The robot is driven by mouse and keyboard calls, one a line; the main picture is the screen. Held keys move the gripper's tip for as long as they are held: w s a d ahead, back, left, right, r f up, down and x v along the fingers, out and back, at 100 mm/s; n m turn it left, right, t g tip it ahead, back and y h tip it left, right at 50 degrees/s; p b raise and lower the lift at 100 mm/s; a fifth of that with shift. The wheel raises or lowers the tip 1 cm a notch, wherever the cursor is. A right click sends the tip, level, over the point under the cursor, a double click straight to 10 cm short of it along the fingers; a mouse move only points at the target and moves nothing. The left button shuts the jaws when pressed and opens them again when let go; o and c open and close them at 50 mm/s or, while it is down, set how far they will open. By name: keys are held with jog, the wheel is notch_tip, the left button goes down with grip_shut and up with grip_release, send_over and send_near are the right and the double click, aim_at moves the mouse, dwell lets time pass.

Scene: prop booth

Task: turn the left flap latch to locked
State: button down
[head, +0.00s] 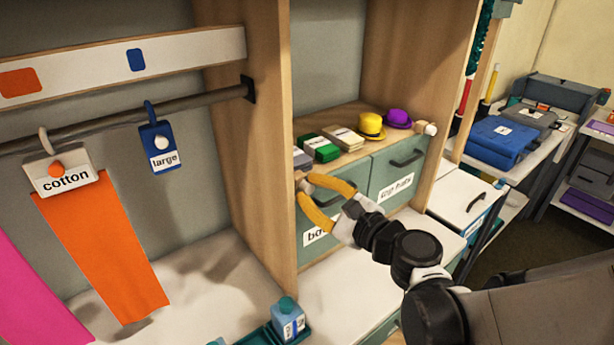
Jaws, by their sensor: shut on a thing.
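My gripper (301,187) has yellow fingers and reaches in from the right to the upper left corner of the left flap. It is shut on the left flap latch (301,174), a small brownish piece at the flap's top edge, partly hidden by the fingertips. Whether the latch is turned to locked cannot be told. The left flap (312,220) is grey-green and looks closed; my gripper covers part of its label. The right flap (392,170), labelled "top hats", is closed and has a dark handle. A pale knob (429,128) is at its upper right corner.
On the shelf above the flaps stand a green box (322,149), a yellow hat (370,125) and a purple hat (398,118). A wooden upright (262,150) is close left of my gripper. A blue carton (288,318) stands on a tray below.

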jog(key=n, duration=0.3)
jog(key=shift+n, duration=1.9)
jog(key=shift+r, duration=0.1)
jog(key=c, duration=1.5)
grip_release()
jog(key=v, duration=1.2)
jog(key=shift+s+a, duration=0.1)
jog(key=shift+a, duration=0.05)
